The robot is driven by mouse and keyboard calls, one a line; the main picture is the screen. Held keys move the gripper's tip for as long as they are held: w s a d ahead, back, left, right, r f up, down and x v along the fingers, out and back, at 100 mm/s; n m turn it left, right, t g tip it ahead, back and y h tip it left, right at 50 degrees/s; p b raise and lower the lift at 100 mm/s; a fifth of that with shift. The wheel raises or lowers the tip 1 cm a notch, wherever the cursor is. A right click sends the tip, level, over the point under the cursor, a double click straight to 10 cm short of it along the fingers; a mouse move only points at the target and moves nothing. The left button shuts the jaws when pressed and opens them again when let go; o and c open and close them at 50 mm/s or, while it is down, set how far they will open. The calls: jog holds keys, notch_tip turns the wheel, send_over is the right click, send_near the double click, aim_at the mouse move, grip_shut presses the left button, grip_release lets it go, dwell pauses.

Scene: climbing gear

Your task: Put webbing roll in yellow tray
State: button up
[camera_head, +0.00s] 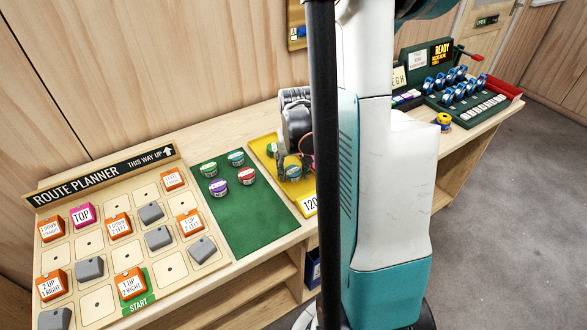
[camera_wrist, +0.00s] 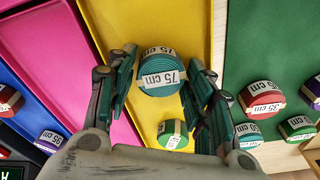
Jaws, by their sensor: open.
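The yellow tray (camera_wrist: 225,25) lies under my gripper in the wrist view; its edge also shows in the head view (camera_head: 262,138). My gripper (camera_wrist: 160,85) is open, with its fingers on either side of a teal webbing roll labelled 75 cm (camera_wrist: 160,70). The roll appears to rest on the tray floor, but I cannot tell whether a finger touches it. A smaller-looking green roll (camera_wrist: 172,134) also lies in the yellow tray. In the head view my arm and a dark post hide much of the tray.
A green mat (camera_head: 246,225) beside the tray holds several rolls, including a red one (camera_head: 246,175) and a purple one (camera_head: 218,188). A pink tray (camera_wrist: 75,50) adjoins on the other side. A route planner board (camera_head: 100,250) stands at left.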

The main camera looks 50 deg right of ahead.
aim_at(294, 175)
notch_tip(294, 175, up, 12)
jog(key=s+p, duration=0.1)
jog(key=p, duration=0.4)
jog(key=shift+a, duration=0.45)
